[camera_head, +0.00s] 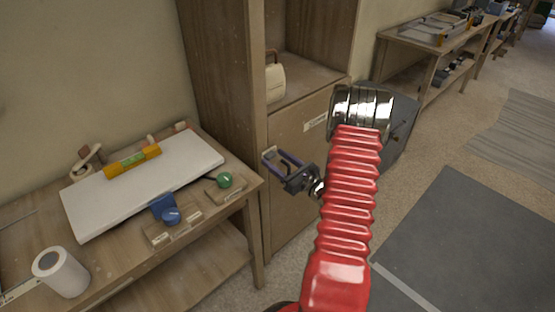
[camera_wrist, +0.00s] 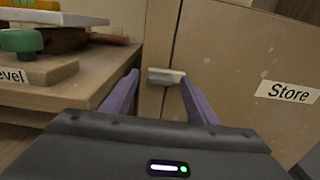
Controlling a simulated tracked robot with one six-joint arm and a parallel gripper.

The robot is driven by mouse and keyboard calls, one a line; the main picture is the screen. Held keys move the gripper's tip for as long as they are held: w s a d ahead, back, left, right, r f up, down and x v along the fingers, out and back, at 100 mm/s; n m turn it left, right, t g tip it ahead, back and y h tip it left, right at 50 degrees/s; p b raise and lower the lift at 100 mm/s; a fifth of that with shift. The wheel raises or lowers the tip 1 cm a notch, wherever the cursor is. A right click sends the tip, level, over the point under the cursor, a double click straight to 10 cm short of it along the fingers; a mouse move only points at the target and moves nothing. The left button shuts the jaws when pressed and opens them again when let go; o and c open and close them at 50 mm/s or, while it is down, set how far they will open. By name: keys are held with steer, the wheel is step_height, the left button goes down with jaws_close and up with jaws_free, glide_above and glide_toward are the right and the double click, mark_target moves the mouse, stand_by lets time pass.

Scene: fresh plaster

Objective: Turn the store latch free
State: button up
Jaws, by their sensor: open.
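The store latch (camera_wrist: 165,77) is a small pale metal piece at the left edge of the tan cupboard door (camera_wrist: 235,75). It lies roughly level across the upright seam between door and frame. The door bears a "Store" label (camera_wrist: 288,92), which also shows small in the head view (camera_head: 316,121). My gripper (camera_head: 273,155) is open in front of the door's left edge. In the wrist view its purple fingers stand on either side of the latch, with gaps visible. In the head view the latch is hard to make out behind the fingers.
A workbench (camera_head: 100,275) stands close on the left, holding a white board (camera_head: 130,185), a yellow level (camera_head: 132,161), a green knob (camera_head: 224,180), a blue knob (camera_head: 171,215) and a white cylinder (camera_head: 62,272). A cream object (camera_head: 275,80) sits on the shelf above the door.

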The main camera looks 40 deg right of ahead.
steer(key=shift+w, duration=0.2)
steer(key=shift+c, duration=0.7)
steer(key=c, duration=0.9)
steer(key=shift+d, duration=0.25)
steer(key=shift+a, duration=0.1)
